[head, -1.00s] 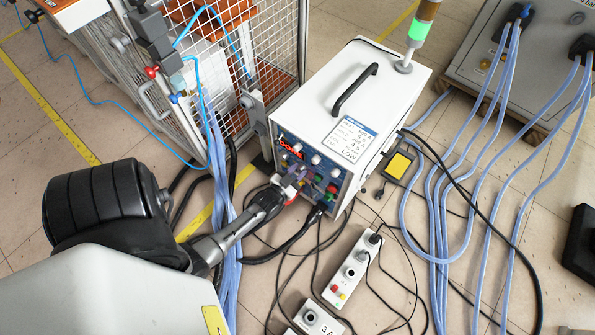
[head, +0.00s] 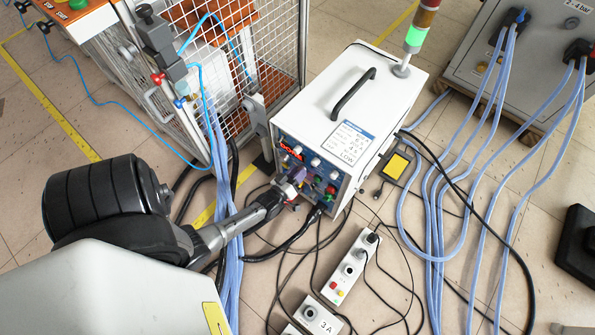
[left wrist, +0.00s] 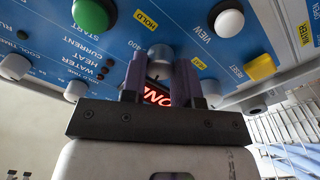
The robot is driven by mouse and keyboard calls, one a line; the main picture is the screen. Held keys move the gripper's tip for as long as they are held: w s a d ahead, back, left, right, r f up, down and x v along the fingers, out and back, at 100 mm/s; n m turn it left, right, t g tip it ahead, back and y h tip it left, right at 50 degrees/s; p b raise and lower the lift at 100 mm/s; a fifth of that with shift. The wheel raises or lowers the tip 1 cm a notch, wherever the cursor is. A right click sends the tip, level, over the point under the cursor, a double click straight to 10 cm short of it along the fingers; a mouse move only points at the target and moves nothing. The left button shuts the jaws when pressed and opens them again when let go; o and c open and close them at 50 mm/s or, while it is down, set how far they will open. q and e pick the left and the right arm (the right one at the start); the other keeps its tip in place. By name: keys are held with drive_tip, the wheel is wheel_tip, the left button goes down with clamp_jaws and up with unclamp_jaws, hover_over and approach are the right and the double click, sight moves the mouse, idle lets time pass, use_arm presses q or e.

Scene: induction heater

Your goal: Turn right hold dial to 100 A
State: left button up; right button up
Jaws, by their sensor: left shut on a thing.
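The induction heater (head: 345,95) is a white box with a blue front panel (head: 329,181) carrying knobs, coloured buttons and a red lit display (head: 290,148). My left gripper (head: 297,177) is at this panel, below the display. In the left wrist view the panel appears upside down, and my left gripper (left wrist: 160,75) has its two purple fingers on either side of a grey dial (left wrist: 160,53) near a yellow HOLD label (left wrist: 147,20). It is shut on this dial. The fingers partly cover the red display (left wrist: 157,95), and the dial's setting is not readable. My right gripper is not in view.
Blue hoses (head: 228,250) hang behind my left arm. A wire cage (head: 245,50) stands left of the heater. Black cables and control boxes (head: 352,265) lie on the floor in front.

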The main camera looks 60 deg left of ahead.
use_arm(q)
drive_tip(key=shift+f+n+y, duration=0.1)
drive_tip(key=shift+n+y, duration=0.2)
drive_tip(key=shift+n, duration=4.8)
drive_tip(key=o, duration=0.9)
drive_tip(key=shift+s, duration=0.1)
drive_tip(key=shift+p+v, duration=2.2)
drive_tip(key=shift+v, duration=4.7)
